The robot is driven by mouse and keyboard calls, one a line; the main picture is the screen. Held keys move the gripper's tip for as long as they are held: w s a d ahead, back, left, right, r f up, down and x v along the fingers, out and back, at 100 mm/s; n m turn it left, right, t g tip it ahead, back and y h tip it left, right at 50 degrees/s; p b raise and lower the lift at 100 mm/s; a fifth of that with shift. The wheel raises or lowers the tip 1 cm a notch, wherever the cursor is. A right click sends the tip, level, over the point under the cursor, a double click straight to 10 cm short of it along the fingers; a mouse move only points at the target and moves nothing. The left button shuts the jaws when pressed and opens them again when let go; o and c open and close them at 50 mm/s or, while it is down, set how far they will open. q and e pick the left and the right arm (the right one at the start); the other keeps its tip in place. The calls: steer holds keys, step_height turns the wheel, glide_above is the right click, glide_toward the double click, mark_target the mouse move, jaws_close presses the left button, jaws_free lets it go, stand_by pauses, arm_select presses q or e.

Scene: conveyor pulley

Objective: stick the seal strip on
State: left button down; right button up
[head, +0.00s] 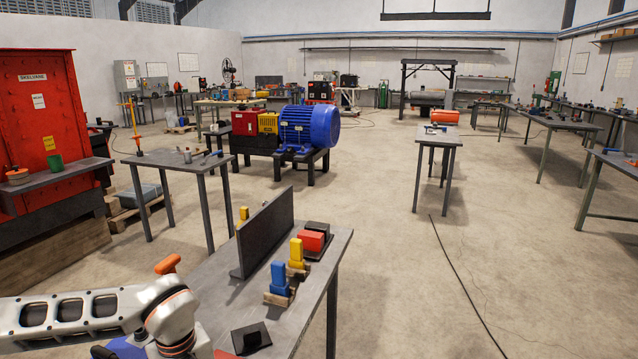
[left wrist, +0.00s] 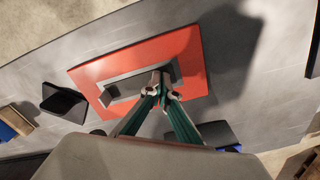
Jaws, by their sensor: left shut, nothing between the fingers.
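In the left wrist view a flat red plate (left wrist: 190,48) lies on the grey table, with a grey rectangular piece (left wrist: 132,80) on its middle. A small dark block (left wrist: 110,96) sits at the left end of that piece. My left gripper (left wrist: 165,88) is shut and empty, its tips over the right part of the grey piece; I cannot tell whether they touch it. In the head view my left arm hides most of this area, and only a bit of red (head: 224,354) shows. I cannot pick out a seal strip for certain. My right gripper is not in view.
A dark board (head: 266,230) stands upright on the table (head: 225,290). Beside it are a yellow block (head: 297,252) and a blue block (head: 279,277) on wooden bases, and a red block (head: 311,241). A black wedge-shaped piece (head: 251,338) lies near the front.

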arm_select(q)
steer(key=shift+r+p, duration=2.5)
steer(key=shift+r, duration=0.55)
steer(key=shift+f, duration=0.1)
